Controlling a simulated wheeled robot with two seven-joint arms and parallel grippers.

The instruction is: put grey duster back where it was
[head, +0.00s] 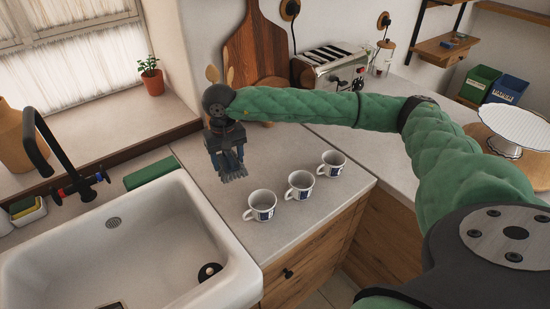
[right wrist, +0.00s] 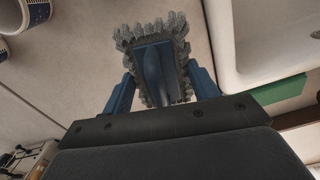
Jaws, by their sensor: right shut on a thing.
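The grey duster shows in the head view (head: 234,173) as a small grey fringed head below my right gripper (head: 225,148). In the right wrist view the duster (right wrist: 126,38) has a shaggy grey fringe around a blue middle. The blue fingers of my right gripper are shut on it from both sides. The duster hangs over the counter between the sink and the mugs. I cannot tell whether it touches the counter. My left gripper is not in view.
Three white mugs with dark labels, one of them the nearest mug (head: 260,205), stand in a diagonal row on the counter (head: 240,241). The white sink (head: 60,262) is left, with a green block (head: 149,172) at its back edge. A toaster (head: 334,68) and cutting board (head: 252,45) stand behind.

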